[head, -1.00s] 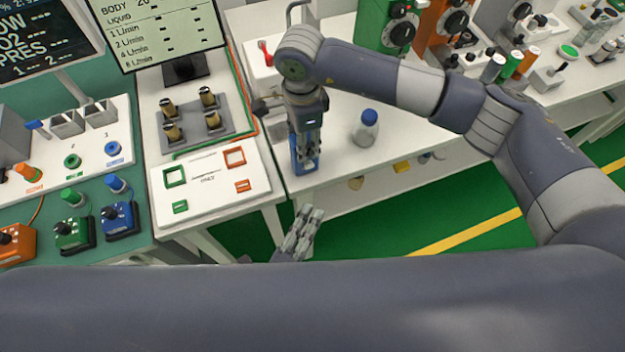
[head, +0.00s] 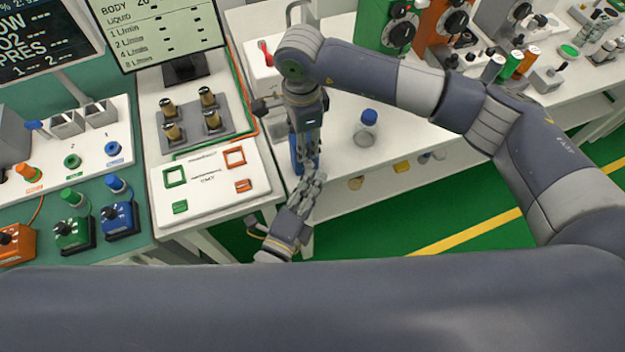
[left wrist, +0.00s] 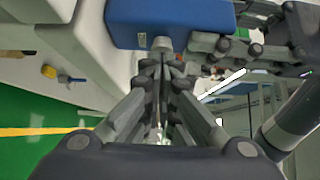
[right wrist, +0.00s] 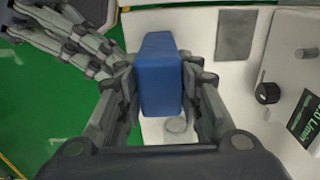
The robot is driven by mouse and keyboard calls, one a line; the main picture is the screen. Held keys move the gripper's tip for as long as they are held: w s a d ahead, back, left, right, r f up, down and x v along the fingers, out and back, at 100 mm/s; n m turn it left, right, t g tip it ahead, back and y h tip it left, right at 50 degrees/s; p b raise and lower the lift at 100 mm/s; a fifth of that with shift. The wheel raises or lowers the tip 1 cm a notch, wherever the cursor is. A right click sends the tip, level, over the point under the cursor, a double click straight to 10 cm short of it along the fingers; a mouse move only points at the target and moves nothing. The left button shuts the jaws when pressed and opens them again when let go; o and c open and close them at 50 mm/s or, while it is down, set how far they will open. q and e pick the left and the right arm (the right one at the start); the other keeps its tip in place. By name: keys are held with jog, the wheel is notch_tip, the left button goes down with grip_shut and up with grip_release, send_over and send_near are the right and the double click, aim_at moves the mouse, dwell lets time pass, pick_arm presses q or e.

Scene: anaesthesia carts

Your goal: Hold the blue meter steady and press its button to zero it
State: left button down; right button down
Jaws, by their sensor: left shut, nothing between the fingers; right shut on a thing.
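The blue meter (head: 294,152) is upright near the front edge of the white table and mostly hidden in the head view. My right gripper (head: 307,148) comes down from above and is shut on it. The right wrist view shows the blue meter (right wrist: 160,85) between both fingers. My left gripper (head: 317,180) is shut and empty, its tips close to the meter's near side. In the left wrist view a small grey button (left wrist: 142,41) sticks out of the blue meter (left wrist: 195,18), just beside the left fingertips (left wrist: 161,48). I cannot tell whether they touch it.
A blue-capped bottle (head: 367,128) stands on the white table (head: 345,160) to the right. A white panel (head: 210,183) with green and orange squares lies to the left. Green and blue knobbed boxes (head: 119,220) stand further left. Green floor is open in front.

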pick_arm(q)
jog(key=shift+w+a, duration=0.3)
jog(key=shift+w, duration=0.6)
jog(key=s+d+v, duration=0.1)
jog(key=d+v, duration=0.1)
jog(key=v, duration=1.1)
jog(key=shift+s+d, duration=0.2)
jog(key=shift+d, duration=0.2)
